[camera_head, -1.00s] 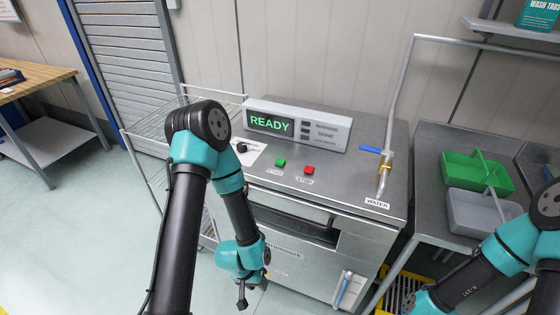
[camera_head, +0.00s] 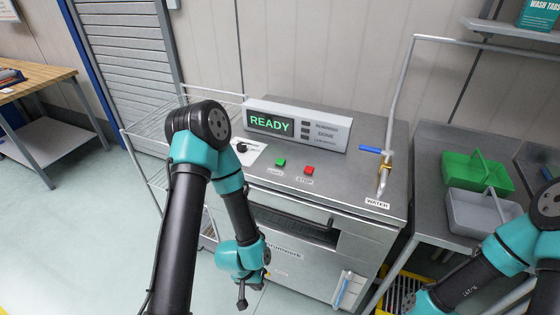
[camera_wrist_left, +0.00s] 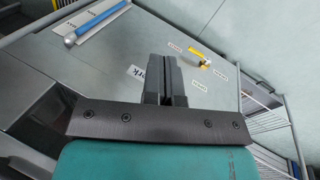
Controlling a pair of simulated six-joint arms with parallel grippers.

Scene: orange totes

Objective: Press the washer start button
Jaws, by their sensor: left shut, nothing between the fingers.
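The washer (camera_head: 300,262) is a grey steel machine against the wall. Its green start button (camera_head: 281,162) and red stop button (camera_head: 309,170) sit on the top near the front edge. The display (camera_head: 270,123) behind them reads READY in green. My left gripper (camera_head: 242,302) hangs low in front of the washer, below and left of the buttons, and touches nothing. In the left wrist view its dark fingers (camera_wrist_left: 163,75) are together and empty. My right arm comes in at the lower right; its gripper is not in view.
A blue-handled water valve (camera_head: 370,150) on a pipe stands at the washer top's right. A green caddy (camera_head: 468,170) and a grey caddy (camera_head: 470,215) sit on the side table. A wire rack (camera_head: 160,140) stands left. A dark handle (camera_head: 300,222) crosses the washer front.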

